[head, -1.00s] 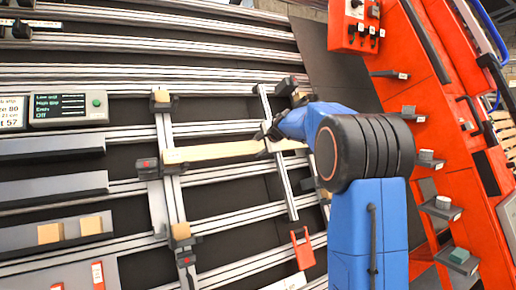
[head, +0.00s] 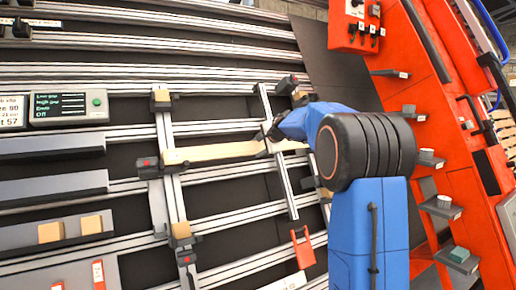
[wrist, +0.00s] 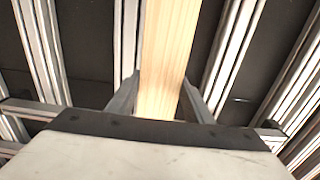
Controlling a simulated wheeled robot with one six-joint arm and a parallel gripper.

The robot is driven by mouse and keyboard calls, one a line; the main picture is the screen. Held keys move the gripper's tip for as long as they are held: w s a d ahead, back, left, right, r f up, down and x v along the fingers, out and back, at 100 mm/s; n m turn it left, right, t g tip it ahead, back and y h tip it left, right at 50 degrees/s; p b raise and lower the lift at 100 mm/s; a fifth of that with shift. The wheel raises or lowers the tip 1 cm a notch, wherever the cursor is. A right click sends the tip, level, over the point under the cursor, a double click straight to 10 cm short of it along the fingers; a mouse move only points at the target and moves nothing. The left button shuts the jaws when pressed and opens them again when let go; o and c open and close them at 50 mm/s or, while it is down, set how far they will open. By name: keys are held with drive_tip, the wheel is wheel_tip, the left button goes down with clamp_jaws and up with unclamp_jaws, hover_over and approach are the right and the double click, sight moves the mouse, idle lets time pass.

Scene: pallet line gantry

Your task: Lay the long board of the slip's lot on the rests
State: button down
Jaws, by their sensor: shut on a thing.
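A long pale wooden board (head: 215,153) lies roughly level across the gantry's rails in the head view. Its left end is at the left upright bar (head: 169,185), beside a dark clamp with a red mark (head: 148,167). My gripper (head: 272,132) is at the board's right part, largely hidden by my blue arm. In the wrist view the board (wrist: 168,60) runs between the two fingers of my gripper (wrist: 160,98), which are shut on it. I cannot tell whether the board touches the rests beneath it. The slip's writing is only partly legible at the left edge.
Small wooden blocks sit on the left bar, above (head: 161,96) and below (head: 180,230) the board. Two more blocks (head: 91,224) stand on a grey shelf at lower left. A red tag (head: 302,248) hangs below my gripper. An orange frame (head: 440,100) stands at right.

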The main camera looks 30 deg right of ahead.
drive_tip(key=c, duration=0.8)
unclamp_jaws()
drive_tip(key=v, duration=1.7)
drive_tip(key=shift+s+r, duration=0.1)
drive_tip(key=shift+s, duration=0.1)
